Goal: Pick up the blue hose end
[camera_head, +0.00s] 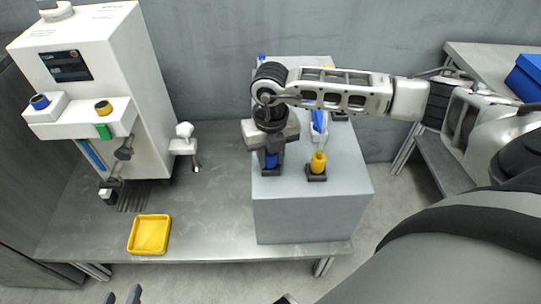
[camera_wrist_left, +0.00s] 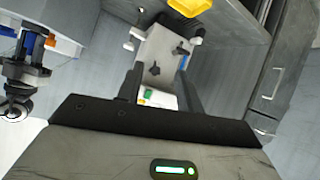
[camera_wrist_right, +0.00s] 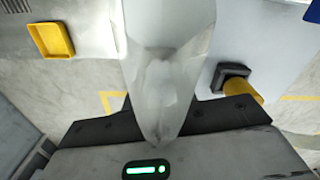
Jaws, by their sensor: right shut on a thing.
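The blue hose end (camera_head: 271,160) stands upright at the front left of the grey box's top, over a dark holder. My right gripper (camera_head: 271,152) points down over it and is shut on it; its fingers hide most of it. In the right wrist view a pale, blurred shape fills the middle and hides the fingertips. The blue end is not clear there. My left gripper (camera_head: 121,296) is at the bottom edge of the head view, open and empty. Its two fingers also show apart in the left wrist view (camera_wrist_left: 160,90).
A yellow hose end (camera_head: 318,162) stands in its own holder just right of the blue one. The grey box (camera_head: 300,218) stands on a metal table. A yellow tray (camera_head: 149,235) and a white machine (camera_head: 105,70) are to the left. The table between them is clear.

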